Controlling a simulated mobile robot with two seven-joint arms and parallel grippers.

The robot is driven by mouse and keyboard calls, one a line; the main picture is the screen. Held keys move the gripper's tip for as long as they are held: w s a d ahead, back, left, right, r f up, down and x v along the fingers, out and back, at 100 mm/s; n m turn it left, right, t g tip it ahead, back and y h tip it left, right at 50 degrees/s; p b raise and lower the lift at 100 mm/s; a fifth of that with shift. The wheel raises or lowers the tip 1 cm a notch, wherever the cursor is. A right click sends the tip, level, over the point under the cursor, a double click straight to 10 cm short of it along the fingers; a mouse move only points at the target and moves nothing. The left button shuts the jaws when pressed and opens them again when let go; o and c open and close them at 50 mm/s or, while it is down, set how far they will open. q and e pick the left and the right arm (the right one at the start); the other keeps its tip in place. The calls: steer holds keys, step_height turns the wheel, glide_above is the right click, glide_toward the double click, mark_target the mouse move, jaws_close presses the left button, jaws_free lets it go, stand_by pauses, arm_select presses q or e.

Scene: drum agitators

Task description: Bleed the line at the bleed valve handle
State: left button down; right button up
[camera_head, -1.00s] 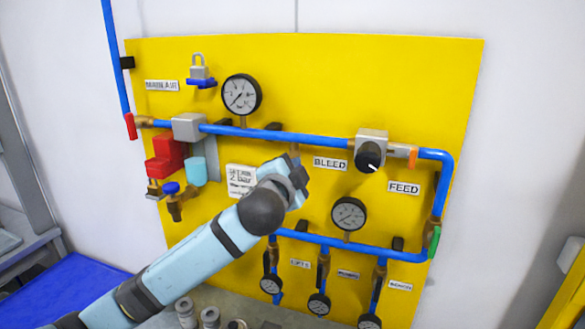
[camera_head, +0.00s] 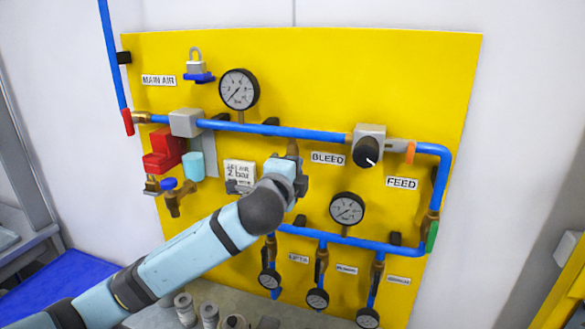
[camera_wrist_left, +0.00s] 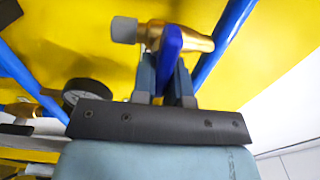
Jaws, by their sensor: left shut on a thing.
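The bleed valve shows in the left wrist view as a brass body (camera_wrist_left: 200,41) with a grey end piece and a blue handle (camera_wrist_left: 171,42). My left gripper (camera_wrist_left: 165,78) is shut on the blue handle, with one dark finger on each side of it. In the head view my left gripper (camera_head: 292,178) is at the panel, just left of and below the BLEED label (camera_head: 328,159). Only a brass stub (camera_head: 292,147) of the valve shows above it there. The handle is hidden behind my gripper. My right gripper is not in view.
The yellow panel (camera_head: 430,90) carries blue pipes (camera_head: 270,130), an upper gauge (camera_head: 239,89) and a lower gauge (camera_head: 346,209). A black knob (camera_head: 366,152) is right of the BLEED label. A red lockout piece (camera_head: 164,150) is at left. Several small gauges hang below.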

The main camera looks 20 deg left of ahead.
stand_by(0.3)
arm_select(q)
steer(key=c, duration=1.1)
jaws_free()
steer(key=shift+c, duration=0.2)
steer(key=shift+s, duration=0.1)
steer(key=shift+s+f, duration=0.1)
steer(key=shift+s, duration=0.15)
steer(key=s+b, duration=0.3)
steer(key=s, duration=1)
steer(key=shift+a, duration=0.25)
